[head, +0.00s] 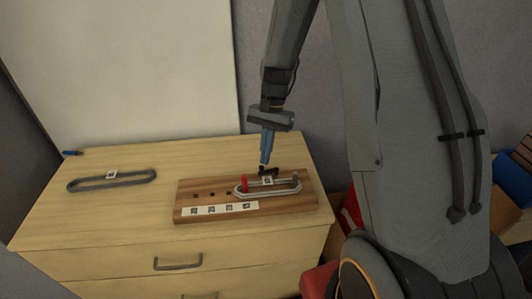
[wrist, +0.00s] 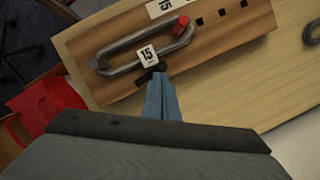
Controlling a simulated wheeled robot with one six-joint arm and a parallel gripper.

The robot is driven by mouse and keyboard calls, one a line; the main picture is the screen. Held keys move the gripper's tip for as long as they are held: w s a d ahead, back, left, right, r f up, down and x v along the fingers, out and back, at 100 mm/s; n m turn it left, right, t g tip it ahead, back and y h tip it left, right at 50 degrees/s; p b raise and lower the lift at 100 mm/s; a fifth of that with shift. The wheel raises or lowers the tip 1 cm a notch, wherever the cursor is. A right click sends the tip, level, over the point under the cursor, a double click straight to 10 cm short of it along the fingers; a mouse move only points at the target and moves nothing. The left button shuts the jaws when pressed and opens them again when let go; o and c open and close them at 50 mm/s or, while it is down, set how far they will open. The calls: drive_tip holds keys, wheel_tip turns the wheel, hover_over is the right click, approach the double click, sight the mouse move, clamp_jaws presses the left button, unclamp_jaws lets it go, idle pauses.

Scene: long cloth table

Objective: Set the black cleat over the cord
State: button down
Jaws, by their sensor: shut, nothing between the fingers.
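The wooden board (head: 225,191) lies on the cabinet top. A light grey cord loop (head: 282,191) lies on its right part, around a red peg (head: 244,184); in the wrist view the cord (wrist: 124,44) and peg (wrist: 183,21) also show. The small black cleat (head: 270,171) is at the loop's far side, beside the white "15" tag (wrist: 147,55); it shows in the wrist view (wrist: 146,76), partly hidden by my fingertips. I cannot tell whether it spans the cord. My gripper (head: 263,162) is shut and empty, pointing down with its blue tips (wrist: 160,78) at the cleat, touching or very close.
A darker grey loop (head: 112,181) with a white tag lies on the cabinet top (head: 150,225) at left. The board has several dark square holes left of the peg and a printed marker strip (head: 220,209) along its front. A white panel (head: 130,70) stands behind.

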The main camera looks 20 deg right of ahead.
drive_tip(key=n, duration=0.2)
drive_tip(key=s+n+h+p, duration=0.1)
drive_tip(key=n, duration=0.2)
drive_tip(key=shift+s+a+n+g, duration=0.3)
drive_tip(key=shift+s+g, duration=0.05)
drive_tip(key=shift+g, duration=0.05)
drive_tip(key=n, duration=0.2)
drive_tip(key=s+n+h+p, duration=0.1)
drive_tip(key=n+h, duration=0.1)
drive_tip(key=n, duration=0.1)
drive_tip(key=shift+s+d+n+p, duration=0.1)
drive_tip(key=shift+s+n+p, duration=0.2)
drive_tip(key=shift+s+p, duration=0.1)
drive_tip(key=shift+w+d, duration=0.1)
drive_tip(key=shift+w, duration=0.05)
drive_tip(key=shift+w+d, duration=0.5)
drive_tip(key=shift+d, duration=0.05)
drive_tip(key=b+v, duration=0.2)
drive_tip(key=v, duration=0.5)
drive_tip(key=shift+r, duration=0.4)
